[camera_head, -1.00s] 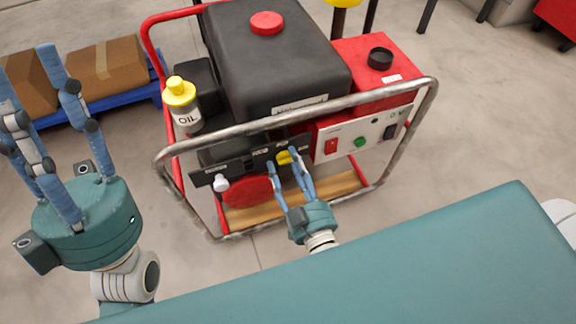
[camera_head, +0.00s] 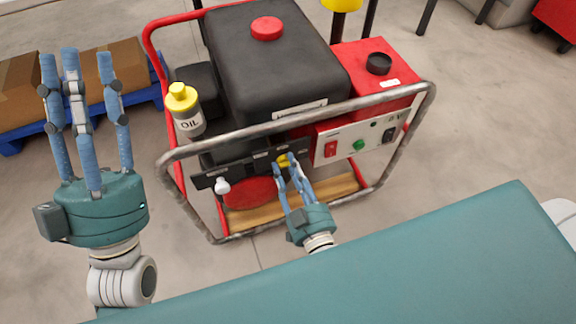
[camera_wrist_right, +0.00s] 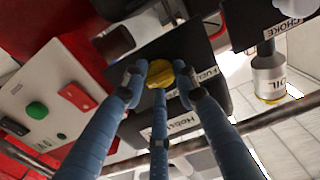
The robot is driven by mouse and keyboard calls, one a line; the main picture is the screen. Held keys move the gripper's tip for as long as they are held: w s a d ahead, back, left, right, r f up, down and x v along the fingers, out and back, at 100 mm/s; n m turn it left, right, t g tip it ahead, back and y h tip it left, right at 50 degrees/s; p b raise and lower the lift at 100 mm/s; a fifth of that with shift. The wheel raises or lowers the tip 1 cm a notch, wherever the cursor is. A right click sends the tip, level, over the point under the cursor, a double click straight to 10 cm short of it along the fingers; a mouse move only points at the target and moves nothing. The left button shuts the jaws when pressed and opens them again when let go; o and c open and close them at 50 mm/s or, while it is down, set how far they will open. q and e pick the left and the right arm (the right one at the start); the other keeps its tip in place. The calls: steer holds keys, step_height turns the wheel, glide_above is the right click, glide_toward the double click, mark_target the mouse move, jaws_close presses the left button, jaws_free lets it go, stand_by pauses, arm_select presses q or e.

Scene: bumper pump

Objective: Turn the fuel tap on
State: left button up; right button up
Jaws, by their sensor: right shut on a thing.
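The yellow fuel tap (camera_head: 283,160) sits on a black panel (camera_head: 236,171) on the generator's front. My right gripper (camera_head: 286,164) has its blue fingers closed around the tap. In the right wrist view the tap (camera_wrist_right: 179,70) shows between the fingertips (camera_wrist_right: 160,80), in front of a label starting "FUEL"; the fingers hide part of it. I cannot tell the tap's exact angle. My left gripper (camera_head: 88,65) is raised at the left with its fingers spread and empty, apart from the generator.
A metal frame bar (camera_head: 300,120) runs above the panel. A white choke knob (camera_head: 222,185) is at the panel's left. An oil bottle (camera_head: 187,112) stands beside the tank (camera_head: 275,65). A control panel with a red switch (camera_head: 330,149) and green button (camera_head: 358,145) lies right of the tap.

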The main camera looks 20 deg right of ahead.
steer(key=shift+f, duration=0.15)
steer(key=o, duration=1.1)
steer(key=shift+o, duration=0.2)
steer(key=shift+s, duration=0.15)
steer(key=s, duration=1.2)
steer(key=shift+d, duration=0.2)
steer(key=shift+w, duration=0.1)
